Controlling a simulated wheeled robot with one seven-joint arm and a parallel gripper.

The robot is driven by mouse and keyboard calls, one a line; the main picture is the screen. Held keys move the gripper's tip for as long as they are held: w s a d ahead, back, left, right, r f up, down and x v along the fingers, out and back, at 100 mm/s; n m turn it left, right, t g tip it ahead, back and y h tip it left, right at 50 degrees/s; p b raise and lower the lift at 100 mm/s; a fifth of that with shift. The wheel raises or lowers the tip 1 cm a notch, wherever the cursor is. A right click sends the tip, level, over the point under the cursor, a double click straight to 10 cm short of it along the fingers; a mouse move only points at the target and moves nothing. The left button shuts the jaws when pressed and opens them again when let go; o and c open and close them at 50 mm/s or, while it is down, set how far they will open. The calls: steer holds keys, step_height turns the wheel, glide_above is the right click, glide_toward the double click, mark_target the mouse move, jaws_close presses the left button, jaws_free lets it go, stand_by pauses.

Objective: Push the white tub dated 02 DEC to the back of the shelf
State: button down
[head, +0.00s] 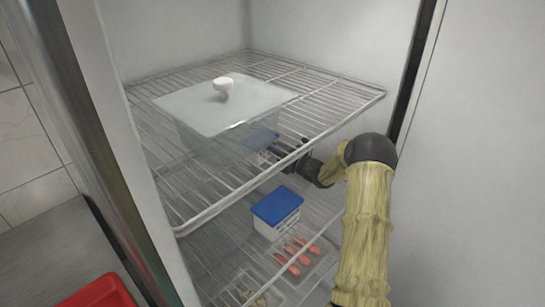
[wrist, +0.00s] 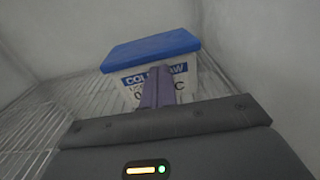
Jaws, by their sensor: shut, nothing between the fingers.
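In the wrist view a white tub (wrist: 184,83) with a blue lid (wrist: 150,49) stands ahead of my gripper (wrist: 159,70). Its label shows part of a date, a "0" and a final "C"; my fingers hide the middle. The fingers are shut and empty, tips in front of the tub's face; I cannot tell whether they touch it. In the head view my gripper (head: 283,151) reaches under the upper wire shelf, beside this blue-lidded tub (head: 261,139), partly hidden by the wires. A second white tub (head: 277,222) with a blue lid stands nearer the front; its date is unreadable.
A large clear lidded container (head: 185,106) stands on the upper wire shelf (head: 345,88), above my gripper. A tray of pink sausages (head: 318,268) and another clear tray (head: 232,294) lie low at the front. Cabinet walls bound both sides. A red crate (head: 100,293) is outside, lower left.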

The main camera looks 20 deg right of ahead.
steer(key=b+x, duration=0.1)
steer(key=x, duration=0.5)
steer(key=shift+f+b, duration=0.1)
steer(key=shift+b, duration=0.2)
steer(key=shift+s+d, duration=0.1)
steer(key=shift+s, duration=0.05)
steer(key=shift+s+d, duration=0.15)
steer(key=b+v, duration=0.1)
steer(key=v, duration=1.1)
steer(key=shift+s, duration=0.25)
steer(key=shift+s+d, duration=0.2)
steer(key=shift+s, duration=0.1)
steer(key=shift+d, duration=0.1)
